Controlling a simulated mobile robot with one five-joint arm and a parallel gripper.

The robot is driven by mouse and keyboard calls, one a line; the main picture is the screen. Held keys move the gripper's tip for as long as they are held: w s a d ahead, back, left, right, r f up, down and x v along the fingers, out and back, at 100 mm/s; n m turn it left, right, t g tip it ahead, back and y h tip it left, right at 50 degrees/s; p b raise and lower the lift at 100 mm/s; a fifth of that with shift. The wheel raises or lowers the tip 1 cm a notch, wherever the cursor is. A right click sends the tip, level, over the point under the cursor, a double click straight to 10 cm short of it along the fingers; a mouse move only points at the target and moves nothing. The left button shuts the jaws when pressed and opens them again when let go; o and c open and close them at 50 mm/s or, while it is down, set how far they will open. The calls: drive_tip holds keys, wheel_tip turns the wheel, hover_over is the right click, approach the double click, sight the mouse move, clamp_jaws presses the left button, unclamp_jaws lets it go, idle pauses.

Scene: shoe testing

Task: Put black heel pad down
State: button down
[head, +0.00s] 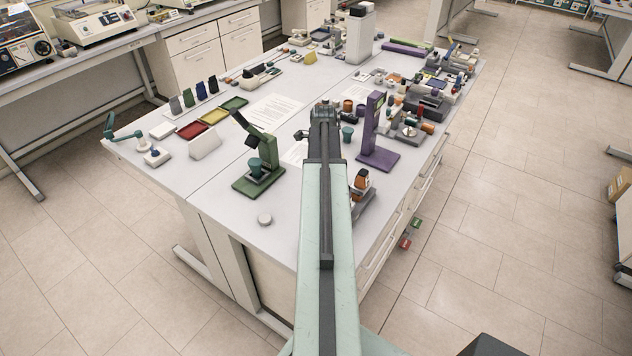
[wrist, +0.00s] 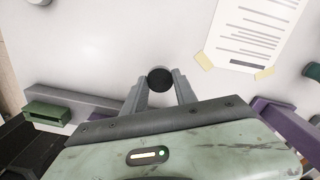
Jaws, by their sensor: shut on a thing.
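The black heel pad (wrist: 160,79) is a small dark round piece between my fingertips in the wrist view. My gripper (wrist: 160,88) is shut on it, with one finger at each side. Below it in that view is the bare white table top (wrist: 105,45); I cannot tell whether the pad touches it or hangs above it. In the head view my gripper (head: 323,106) is at the far end of my arm, over the middle of the table, between the green stand and the purple stand. The pad cannot be made out there.
A green stand (head: 257,178) is left of my arm and a purple stand (head: 377,150) right of it. A taped printed sheet (wrist: 252,32) lies right of the pad. Many small parts crowd the table's right side. Bare table (head: 225,205) shows at the front left.

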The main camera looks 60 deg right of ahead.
drive_tip(key=shift+d, duration=0.25)
drive_tip(key=f+b, duration=0.2)
drive_tip(key=d+f+b, duration=0.1)
drive_tip(key=shift+w+d+f, duration=0.1)
drive_tip(key=shift+w+f, duration=0.1)
drive_tip(key=shift+w, duration=0.1)
drive_tip(key=shift+s+f+b, duration=0.15)
drive_tip(key=shift+f+b, duration=0.15)
drive_tip(key=shift+b, duration=0.3)
drive_tip(key=shift+w+r, duration=0.2)
drive_tip(key=shift+w, duration=0.05)
drive_tip(key=shift+f, duration=0.15)
drive_tip(key=c, duration=1)
unclamp_jaws()
